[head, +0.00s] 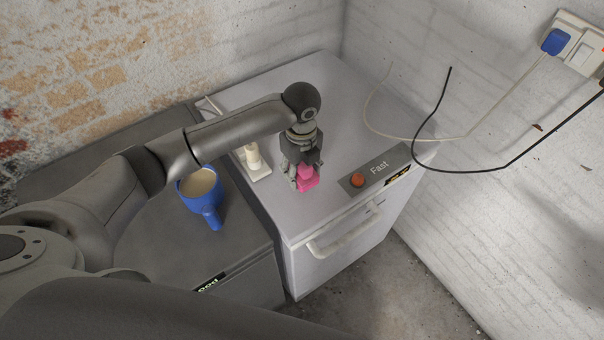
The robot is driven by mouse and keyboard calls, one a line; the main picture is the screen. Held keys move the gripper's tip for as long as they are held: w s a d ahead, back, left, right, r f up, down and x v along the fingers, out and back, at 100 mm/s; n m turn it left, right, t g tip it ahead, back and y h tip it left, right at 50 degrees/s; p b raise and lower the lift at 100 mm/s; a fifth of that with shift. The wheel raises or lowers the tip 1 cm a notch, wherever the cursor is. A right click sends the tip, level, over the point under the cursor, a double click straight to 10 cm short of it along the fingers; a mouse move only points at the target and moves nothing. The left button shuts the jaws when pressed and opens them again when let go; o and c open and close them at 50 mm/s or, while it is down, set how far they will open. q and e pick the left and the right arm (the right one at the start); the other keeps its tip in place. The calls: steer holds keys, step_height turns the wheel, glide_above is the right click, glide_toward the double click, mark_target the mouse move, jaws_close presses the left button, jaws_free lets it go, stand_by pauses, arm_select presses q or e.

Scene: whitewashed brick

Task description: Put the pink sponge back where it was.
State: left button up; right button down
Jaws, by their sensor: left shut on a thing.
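The pink sponge (307,182) is in the jaws of my left gripper (303,177), over the front part of the white cabinet top (352,112). My left arm reaches in from the left, and the gripper points down. I cannot tell whether the sponge touches the cabinet top or hangs just above it. The gripper hides part of the sponge. My right gripper is not in view.
Cables (450,138) hang at the right wall.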

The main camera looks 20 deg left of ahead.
mark_target(302, 177)
arm_select(q)
steer(key=shift+w+f, duration=0.55)
steer(key=shift+f, duration=1.7)
steer(key=o, duration=1)
steer(key=shift+f, duration=0.15)
step_height(302, 177, up, 12)
steer(key=shift+r+b, duration=0.2)
steer(key=shift+b, duration=0.35)
